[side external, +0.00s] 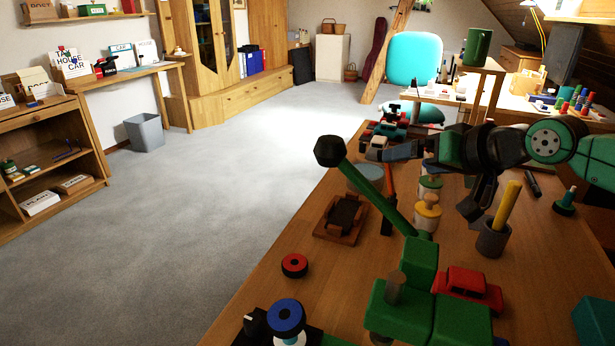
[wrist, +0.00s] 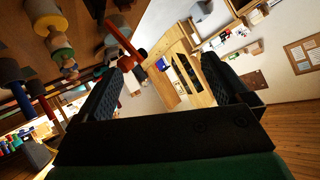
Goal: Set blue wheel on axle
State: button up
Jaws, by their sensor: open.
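My gripper (side external: 430,177) is high over the far middle of the table, well away from the blue wheel. In the wrist view my gripper (wrist: 165,78) is open with nothing between its dark fingers. The blue wheel is not recognisable there.
A red wheel (side external: 294,265) lies flat near the table edge. A green bar with a black ball end (side external: 328,151) rises beside my gripper. A red car (side external: 467,287), a cup with a yellow stick (side external: 493,240) and a brown tray (side external: 341,220) stand around. Bare wood lies around the red wheel.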

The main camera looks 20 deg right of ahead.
jog(key=w+a+r+m+t+y, duration=0.3)
jog(key=w+a+r+m+t, duration=0.45)
jog(key=w+r, duration=0.25)
jog(key=a+f+m+g, duration=0.1)
jog(key=a+f+g, duration=0.15)
jog(key=a, duration=0.25)
jog(key=s+a+f+m+g, duration=0.1)
jog(key=a+f+g, duration=0.1)
jog(key=a+g, duration=0.3)
jog(key=a+f+m+g, duration=0.1)
jog(key=a+f+g, duration=0.15)
jog(key=a, duration=0.35)
jog(key=m+g, duration=0.7)
jog(key=m, duration=0.1)
send_over(288, 315)
jog(key=s+d, duration=0.1)
jog(key=d, duration=0.1)
notch_tip(288, 315, down, 11)
jog(key=shift+x, duration=2.65)
jog(key=shift+s+d+f, duration=0.1)
jog(key=shift+d, duration=0.1)
jog(key=shift+c, duration=0.2)
